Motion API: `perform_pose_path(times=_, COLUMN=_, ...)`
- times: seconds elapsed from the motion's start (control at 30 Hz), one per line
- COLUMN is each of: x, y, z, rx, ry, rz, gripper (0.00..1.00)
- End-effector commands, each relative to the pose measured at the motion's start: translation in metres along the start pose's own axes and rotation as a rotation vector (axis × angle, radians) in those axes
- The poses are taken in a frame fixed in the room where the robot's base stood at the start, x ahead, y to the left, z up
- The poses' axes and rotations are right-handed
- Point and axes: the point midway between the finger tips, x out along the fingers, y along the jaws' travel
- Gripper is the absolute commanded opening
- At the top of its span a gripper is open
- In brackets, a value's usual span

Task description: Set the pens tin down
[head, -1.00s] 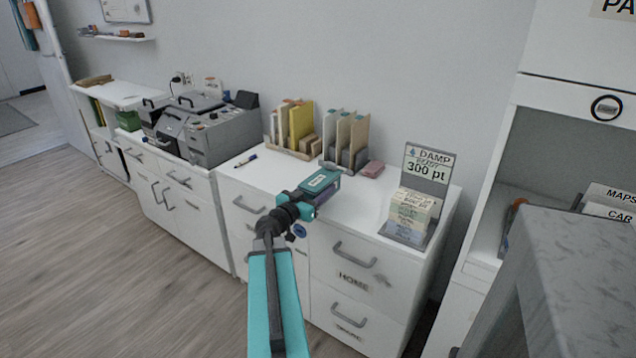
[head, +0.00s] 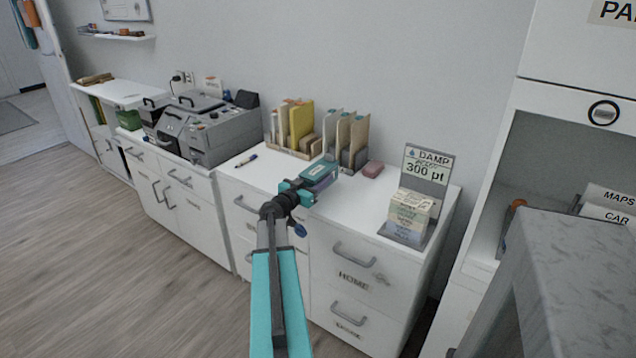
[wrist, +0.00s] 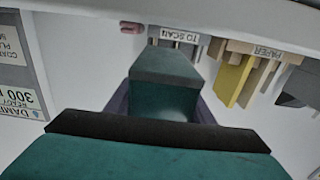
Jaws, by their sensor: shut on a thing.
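My gripper (head: 319,174) has teal fingers and is shut above the white desk top. A purple tin, by its place the pens tin (head: 325,185), shows just under the fingers in the head view. In the wrist view its dark purple sides (wrist: 205,112) show on both sides of the teal finger (wrist: 165,85). Most of the tin is hidden by the gripper. I cannot tell whether its base touches the desk top (head: 345,205).
Behind the gripper stand a "TO SCAN" file sorter (head: 352,140) and a "PAPER" sorter (head: 297,130). A pink block (head: 372,169) lies right of them. A pen (head: 246,160) lies at left. A card holder with a "DAMP" sign (head: 425,180) stands at right.

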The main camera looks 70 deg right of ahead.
Motion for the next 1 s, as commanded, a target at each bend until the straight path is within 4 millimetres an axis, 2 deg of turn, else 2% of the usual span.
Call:
perform_pose_path(times=0.33, x=0.002, y=-0.001, z=-0.001, rx=0.0, ry=0.001, rz=0.0, gripper=0.23)
perform_pose_path(times=0.6, x=0.017, y=-0.013, z=0.001, rx=-0.001, ry=0.001, rz=0.0, gripper=0.23)
perform_pose_path(times=0.83, x=0.014, y=-0.01, z=0.026, rx=-0.001, ry=0.001, rz=0.0, gripper=0.23)
perform_pose_path(times=1.0, x=0.014, y=-0.01, z=0.032, rx=0.0, ry=0.001, rz=0.0, gripper=0.23)
